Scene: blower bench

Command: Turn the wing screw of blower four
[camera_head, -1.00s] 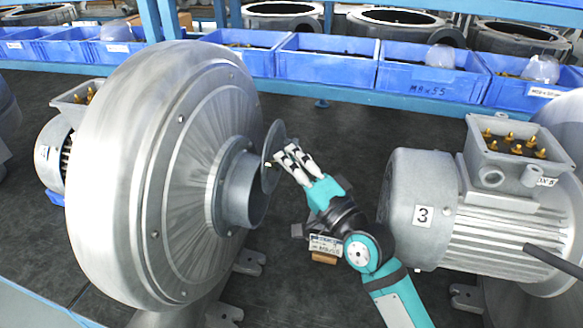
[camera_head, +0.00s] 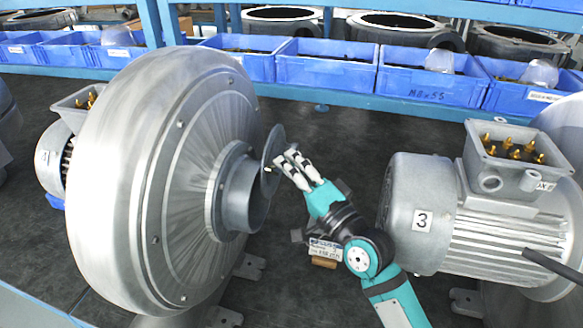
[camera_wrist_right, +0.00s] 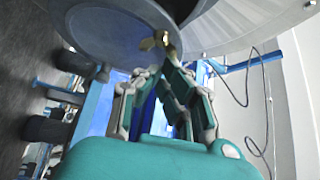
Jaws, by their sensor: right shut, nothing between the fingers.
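Blower four (camera_head: 130,180) is the large grey metal blower at the left in the head view; its motor label at the far left is small and hard to read. A round flap (camera_head: 273,146) stands at the open end of its outlet pipe (camera_head: 250,190). The wing screw (camera_wrist_right: 158,42) is a small brass piece on the flap's face in the wrist view. My right gripper (camera_head: 283,165) is shut and empty, its fingertips close to the screw. In the wrist view the fingertips (camera_wrist_right: 156,68) are just below the screw; contact cannot be told. My left gripper is not in view.
A motor labelled 3 (camera_head: 470,215) stands close to the right of my right arm. A small labelled block (camera_head: 324,248) lies on the dark bench beneath the arm. Blue bins (camera_head: 425,92) line the back shelf.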

